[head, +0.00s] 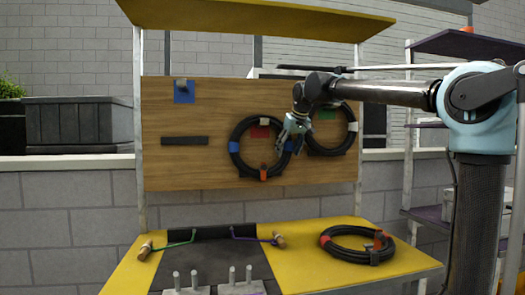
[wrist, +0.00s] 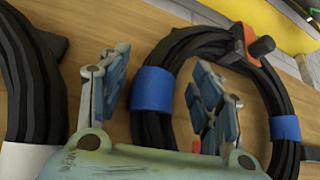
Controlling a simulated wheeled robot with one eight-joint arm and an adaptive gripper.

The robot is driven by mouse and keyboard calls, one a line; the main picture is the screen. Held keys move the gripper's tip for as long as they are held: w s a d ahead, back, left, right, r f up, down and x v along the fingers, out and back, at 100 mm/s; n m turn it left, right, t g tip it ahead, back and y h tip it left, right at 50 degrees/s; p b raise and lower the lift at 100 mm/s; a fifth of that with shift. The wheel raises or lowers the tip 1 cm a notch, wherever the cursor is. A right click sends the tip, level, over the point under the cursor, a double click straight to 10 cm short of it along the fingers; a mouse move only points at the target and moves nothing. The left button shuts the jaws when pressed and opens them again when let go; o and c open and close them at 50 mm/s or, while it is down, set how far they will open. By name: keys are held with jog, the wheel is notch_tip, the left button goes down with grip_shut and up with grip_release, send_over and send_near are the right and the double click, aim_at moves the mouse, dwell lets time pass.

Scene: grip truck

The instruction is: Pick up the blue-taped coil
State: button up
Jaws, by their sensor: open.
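The blue-taped coil (head: 238,163) is a black ring with blue bands on its left and right sides. It hangs on the wooden board, with an orange piece at its bottom. My gripper (head: 291,136) is at its right side, near the right blue band. In the wrist view my gripper (wrist: 160,82) is open and empty. Its fingers lie either side of the coil's near blue-banded stretch (wrist: 153,90); one overlaps the ring's opening, the other the gap towards the neighbouring coil. I cannot tell how deep the fingertips reach.
A white-taped coil (head: 352,127) hangs close on the right, partly behind my arm. A red-taped coil (head: 330,251) lies on the yellow table (head: 410,262). A dark bar (head: 185,141) and blue square (head: 184,95) are on the board. A yellow shelf (head: 260,18) overhangs above.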

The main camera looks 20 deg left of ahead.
jog(key=shift+c, duration=0.4)
grip_shut()
